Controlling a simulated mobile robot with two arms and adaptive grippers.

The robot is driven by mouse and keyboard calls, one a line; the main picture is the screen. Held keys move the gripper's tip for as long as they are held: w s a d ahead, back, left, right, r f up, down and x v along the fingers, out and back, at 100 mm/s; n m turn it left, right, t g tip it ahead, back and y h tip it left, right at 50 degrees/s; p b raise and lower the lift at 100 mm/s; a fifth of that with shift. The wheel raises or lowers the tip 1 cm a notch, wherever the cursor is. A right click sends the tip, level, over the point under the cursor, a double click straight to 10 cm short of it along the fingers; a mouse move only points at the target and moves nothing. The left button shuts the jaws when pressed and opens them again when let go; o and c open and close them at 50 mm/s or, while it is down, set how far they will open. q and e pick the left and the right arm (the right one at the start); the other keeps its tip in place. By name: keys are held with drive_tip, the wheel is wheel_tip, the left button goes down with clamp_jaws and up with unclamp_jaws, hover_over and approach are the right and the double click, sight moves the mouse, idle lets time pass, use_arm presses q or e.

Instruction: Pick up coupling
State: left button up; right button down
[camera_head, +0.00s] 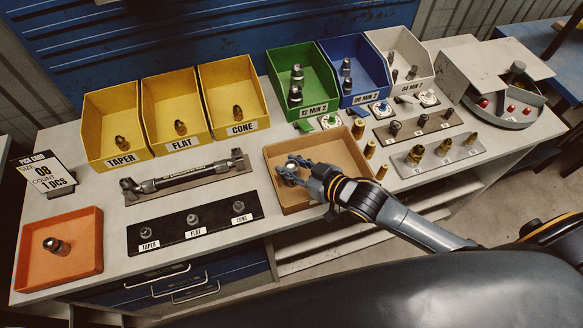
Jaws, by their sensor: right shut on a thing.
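My right gripper (290,176) reaches over the cardboard tray (341,148) and is shut on a small metal coupling (291,164), whose top shows between the fingers. The fingers hide most of it, and I cannot tell whether it touches the tray floor. Other metal couplings stand in the green bin (325,84), the blue bin (372,66) and the white bin (402,38). A single dark metal fitting (57,246) lies in the orange tray (86,226) at the left. My left gripper is not in view.
Yellow bins labelled TAPER (112,97), FLAT (168,87) and CONE (228,75) each hold a fitting. A hose assembly (188,178) lies behind a black sample board (167,236). Brass pieces (358,128) stand right of the cardboard tray. A pick card (48,174) reads 08, 1 pcs.

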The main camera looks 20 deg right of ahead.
drive_tip(key=shift+r, duration=0.55)
drive_tip(key=s+d+r, duration=0.8)
drive_tip(key=s+r, duration=0.3)
drive_tip(key=r, duration=0.1)
drive_tip(key=shift+s+b, duration=0.2)
drive_tip(key=shift+b, duration=0.15)
drive_tip(key=shift+d+f, duration=0.1)
drive_tip(key=w+a+m+t+h+b, duration=0.1)
drive_tip(key=w+m+h+b, duration=0.4)
drive_tip(key=w, duration=0.5)
drive_tip(key=shift+a+m+t+h, duration=0.35)
drive_tip(key=shift+m+t+h, duration=0.3)
drive_tip(key=shift+h, duration=0.45)
